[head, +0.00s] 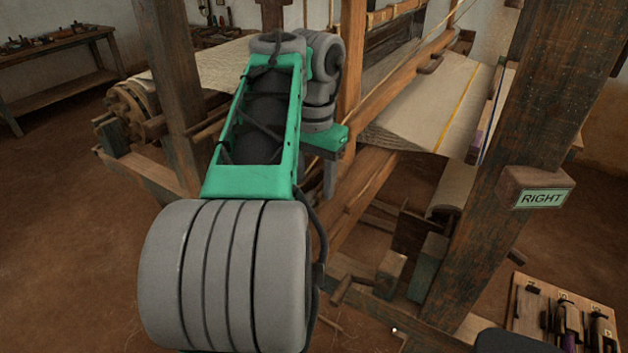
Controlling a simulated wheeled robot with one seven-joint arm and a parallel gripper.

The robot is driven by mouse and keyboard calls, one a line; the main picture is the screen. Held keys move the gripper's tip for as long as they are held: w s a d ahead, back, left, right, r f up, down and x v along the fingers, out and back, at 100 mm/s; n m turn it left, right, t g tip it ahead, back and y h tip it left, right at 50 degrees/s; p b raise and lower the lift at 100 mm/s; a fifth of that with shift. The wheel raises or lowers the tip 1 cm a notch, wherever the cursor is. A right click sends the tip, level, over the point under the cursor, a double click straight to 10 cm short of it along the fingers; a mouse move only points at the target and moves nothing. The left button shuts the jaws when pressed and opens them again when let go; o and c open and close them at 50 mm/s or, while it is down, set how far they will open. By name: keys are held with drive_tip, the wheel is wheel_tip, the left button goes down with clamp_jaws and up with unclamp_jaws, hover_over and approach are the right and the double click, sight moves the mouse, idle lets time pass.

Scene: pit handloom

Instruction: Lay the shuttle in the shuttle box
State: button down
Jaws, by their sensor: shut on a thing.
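My gripper (330,170) is at the near side of the loom, in front of a slanting wooden beam. Its green body shows, with a grey finger pointing down. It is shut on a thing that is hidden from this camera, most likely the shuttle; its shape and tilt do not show. I cannot make out the shuttle box with certainty. A long wooden beam (406,88) slants up to the right behind my gripper, along the loom's cloth.
A thick post (520,120) with a RIGHT sign (543,198) stands at right. Pale cloth (425,105) stretches behind the gripper. A tool board (600,312) holds several dark tools at lower right. Another post (172,80) stands left of my arm. Brown floor is open at left.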

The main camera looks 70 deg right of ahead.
drive_tip(key=shift+f+b, duration=4.3)
drive_tip(key=c, duration=0.5)
unclamp_jaws()
drive_tip(key=shift+r, duration=0.1)
wheel_tip(320, 180, up, 8)
drive_tip(key=p, duration=0.8)
